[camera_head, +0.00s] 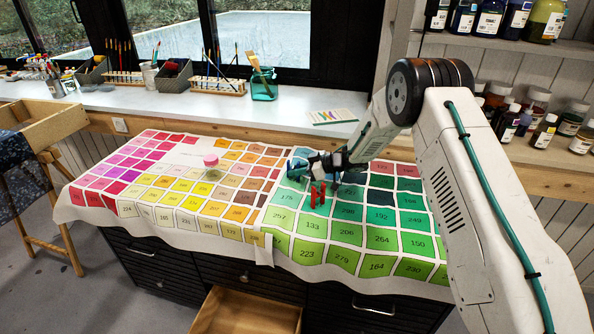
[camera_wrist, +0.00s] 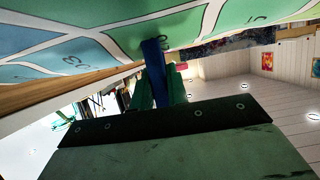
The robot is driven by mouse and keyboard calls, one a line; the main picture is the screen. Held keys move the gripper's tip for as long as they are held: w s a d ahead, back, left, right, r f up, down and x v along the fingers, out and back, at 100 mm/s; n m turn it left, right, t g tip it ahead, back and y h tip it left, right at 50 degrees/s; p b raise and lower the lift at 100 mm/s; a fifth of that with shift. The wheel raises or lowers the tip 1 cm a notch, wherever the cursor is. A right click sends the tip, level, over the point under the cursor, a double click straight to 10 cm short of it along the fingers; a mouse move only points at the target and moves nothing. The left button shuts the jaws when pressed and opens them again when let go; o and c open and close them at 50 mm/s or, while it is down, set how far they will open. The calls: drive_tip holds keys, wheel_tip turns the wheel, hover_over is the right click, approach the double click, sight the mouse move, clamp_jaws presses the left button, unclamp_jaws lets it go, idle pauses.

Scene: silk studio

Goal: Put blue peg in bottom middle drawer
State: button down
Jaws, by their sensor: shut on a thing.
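My gripper (camera_head: 318,168) is low over the green half of the colour chart on the table. In the wrist view its green fingers (camera_wrist: 158,88) are shut on the blue peg (camera_wrist: 153,58). The peg's far end appears close to the numbered cloth; I cannot tell whether it touches. In the head view I cannot make out the blue peg clearly. A drawer (camera_head: 225,312) below the middle front of the cabinet is pulled out. Its pale wood inside shows at the bottom edge of the head view, and the part I see looks empty.
A small red thing (camera_head: 317,196) is just below my gripper on the chart. A pink-lidded jar (camera_head: 211,161) stands mid-table. The cloth (camera_head: 180,238) hangs over the table's front edge. A windowsill with brushes and a teal jar (camera_head: 263,84) runs behind. Shelves of bottles are at right.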

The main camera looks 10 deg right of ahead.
drive_tip(key=shift+f, duration=0.1)
drive_tip(key=c, duration=1.4)
unclamp_jaws()
